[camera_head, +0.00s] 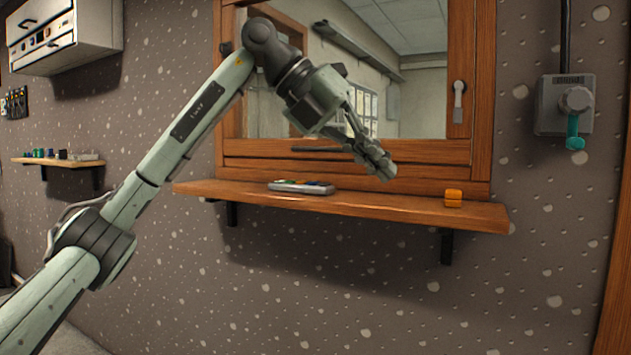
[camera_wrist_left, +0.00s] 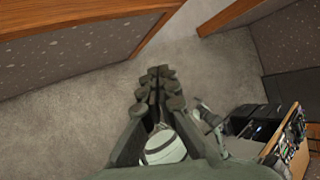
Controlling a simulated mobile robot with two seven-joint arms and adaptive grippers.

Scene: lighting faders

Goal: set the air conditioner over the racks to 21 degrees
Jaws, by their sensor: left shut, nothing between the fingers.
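No air conditioner is surely recognisable. A white wall-mounted unit (camera_head: 65,35) with dark handles and a row of small controls is at the upper left of the head view; any reading is too small to tell. A flat grey device (camera_head: 301,187) with coloured parts on top lies on the wooden window shelf (camera_head: 420,207). My left gripper (camera_head: 382,168) is shut and empty, in front of the window, to the right of the device and apart from it in the picture. Its closed fingers also show in the left wrist view (camera_wrist_left: 159,88). My right gripper is not in view.
A grey wall box (camera_head: 566,104) with a teal handle is right of the wooden-framed window. A small shelf (camera_head: 62,162) holds several small items. The left wrist view shows bare floor and dark equipment (camera_wrist_left: 255,122).

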